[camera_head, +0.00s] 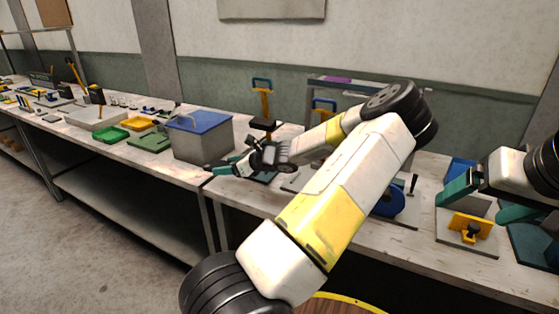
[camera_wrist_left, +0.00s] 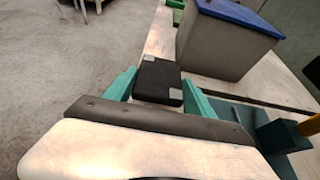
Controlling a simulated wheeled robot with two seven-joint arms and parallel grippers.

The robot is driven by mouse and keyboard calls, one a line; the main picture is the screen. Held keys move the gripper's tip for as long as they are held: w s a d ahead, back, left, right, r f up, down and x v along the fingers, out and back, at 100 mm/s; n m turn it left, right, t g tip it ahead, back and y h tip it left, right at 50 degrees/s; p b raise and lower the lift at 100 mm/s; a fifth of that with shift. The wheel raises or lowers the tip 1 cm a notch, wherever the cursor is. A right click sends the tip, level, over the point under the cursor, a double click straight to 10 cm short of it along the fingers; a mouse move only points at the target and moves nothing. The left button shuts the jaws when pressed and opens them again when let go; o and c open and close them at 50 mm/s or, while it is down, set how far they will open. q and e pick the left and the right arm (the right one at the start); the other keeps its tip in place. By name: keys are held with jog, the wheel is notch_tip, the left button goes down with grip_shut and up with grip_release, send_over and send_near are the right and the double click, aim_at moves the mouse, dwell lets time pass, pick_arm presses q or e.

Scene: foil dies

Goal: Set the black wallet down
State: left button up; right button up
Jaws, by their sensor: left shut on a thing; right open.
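The black wallet (camera_wrist_left: 157,82), a flat dark block with pale grey patches at two corners, sits between the teal fingers of my left gripper (camera_head: 226,168) in the left wrist view. That gripper is shut on it, near the bench's front edge and in front of the grey bin. In the head view I cannot make the wallet out clearly. Whether it touches the bench top is unclear. My right gripper (camera_head: 488,200) is open, with its teal fingers apart, at the right over the bench near a yellow clamp-like piece (camera_head: 470,227).
The grey bin (camera_head: 203,144) with a blue lid (camera_head: 200,121) stands right beside my left gripper. Green trays (camera_head: 110,135) and a yellow tray (camera_head: 137,123) lie further left on the bench (camera_head: 163,172). A dark green base (camera_wrist_left: 283,133) with an upright is close at the right in the left wrist view.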

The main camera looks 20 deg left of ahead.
pick_arm(q)
jog(key=w+d, duration=0.2)
jog(key=w, duration=0.2)
jog(key=w+d+f, duration=0.1)
jog(key=w+d, duration=0.1)
jog(key=w, duration=0.2)
jog(key=w+d, duration=0.2)
jog(key=w, duration=0.2)
jog(key=shift+w+d+f, duration=0.15)
jog(key=shift+d+f, duration=0.05)
jog(key=shift+d, duration=0.1)
jog(key=shift+w+d+f, duration=0.15)
jog(key=shift+w+f, duration=0.15)
jog(key=shift+f, duration=0.35)
jog(key=shift+w+d+f, duration=0.15)
jog(key=shift+w+f, duration=0.1)
jog(key=shift+f, duration=0.7)
jog(key=shift+f, duration=0.15)
jog(key=o, duration=1.6)
jog(key=shift+c, duration=0.2)
